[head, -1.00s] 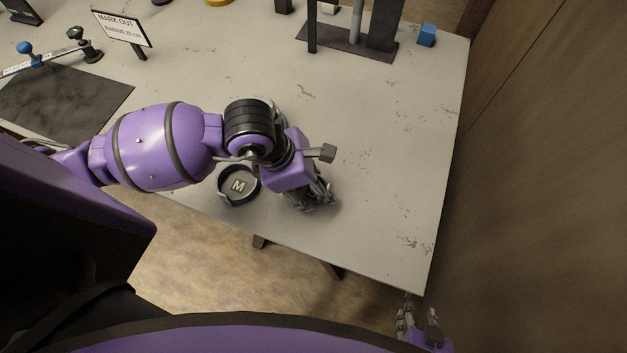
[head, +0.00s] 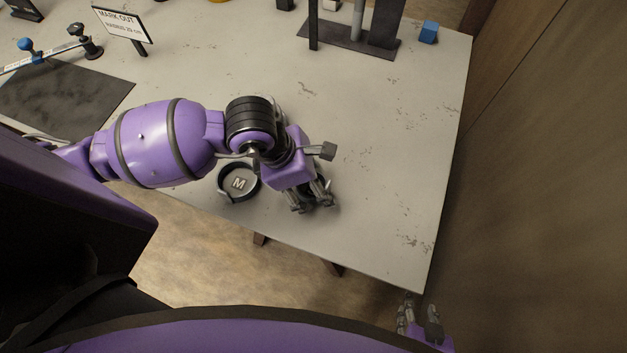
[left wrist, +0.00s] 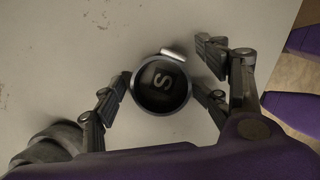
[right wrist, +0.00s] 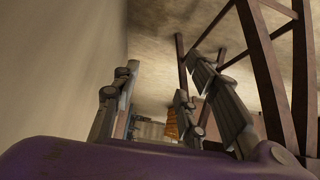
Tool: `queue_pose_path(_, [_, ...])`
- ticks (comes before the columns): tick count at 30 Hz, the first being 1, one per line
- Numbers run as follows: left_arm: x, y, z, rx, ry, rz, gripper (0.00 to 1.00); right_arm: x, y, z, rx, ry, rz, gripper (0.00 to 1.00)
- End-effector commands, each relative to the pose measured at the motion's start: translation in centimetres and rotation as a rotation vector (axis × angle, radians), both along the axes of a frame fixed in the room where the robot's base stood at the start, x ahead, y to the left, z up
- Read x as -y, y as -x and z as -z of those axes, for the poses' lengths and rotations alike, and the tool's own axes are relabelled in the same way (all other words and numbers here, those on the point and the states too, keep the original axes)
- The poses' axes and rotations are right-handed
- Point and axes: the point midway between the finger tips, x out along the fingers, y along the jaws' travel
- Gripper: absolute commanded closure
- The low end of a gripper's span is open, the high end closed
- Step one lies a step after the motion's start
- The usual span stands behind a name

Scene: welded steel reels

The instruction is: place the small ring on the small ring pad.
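In the left wrist view a round dark pad marked S (left wrist: 161,84) shows inside a grey metal ring (left wrist: 135,98), the small ring, with a pale tab at its upper edge. The ring appears to lie around the pad; its exact seating is hard to tell. My left gripper (head: 313,197) is low over the table near the front edge. In its wrist view its fingers (left wrist: 163,85) are spread on both sides of the ring, close to its rim. The head view hides ring and pad behind this gripper. My right gripper (head: 420,318) is open and empty, off the table.
A dark round holder marked M (head: 239,184) stands just left of my left gripper. A dark steel stand (head: 345,38) and a blue cube (head: 429,32) are at the back. A sign (head: 124,27) stands at the back left. The table's right side is clear, with a wall beyond.

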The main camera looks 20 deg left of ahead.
Motion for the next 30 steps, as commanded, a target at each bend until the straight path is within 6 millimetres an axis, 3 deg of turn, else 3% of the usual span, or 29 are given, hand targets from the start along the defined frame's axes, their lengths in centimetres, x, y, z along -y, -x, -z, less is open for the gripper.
queue_pose_path(1, [-0.1, -0.2, -1.3, 0.009, 0.001, 0.001, 0.32, 0.0, -0.5, -0.7, 0.011, -0.001, 0.000, 0.60])
queue_pose_path(15, [-3.4, 1.6, -9.9, 0.007, 0.001, 0.001, 0.32, -0.2, 0.3, -0.4, -0.006, -0.005, 0.002, 0.60])
queue_pose_path(21, [-3.9, 2.0, -11.6, 0.004, 0.001, 0.000, 0.32, -0.2, 0.2, -0.5, -0.005, -0.006, 0.001, 0.60])
queue_pose_path(30, [-4.0, 2.1, -11.7, 0.003, 0.003, 0.001, 0.32, -0.3, 0.2, -0.5, -0.004, -0.007, 0.001, 0.60])
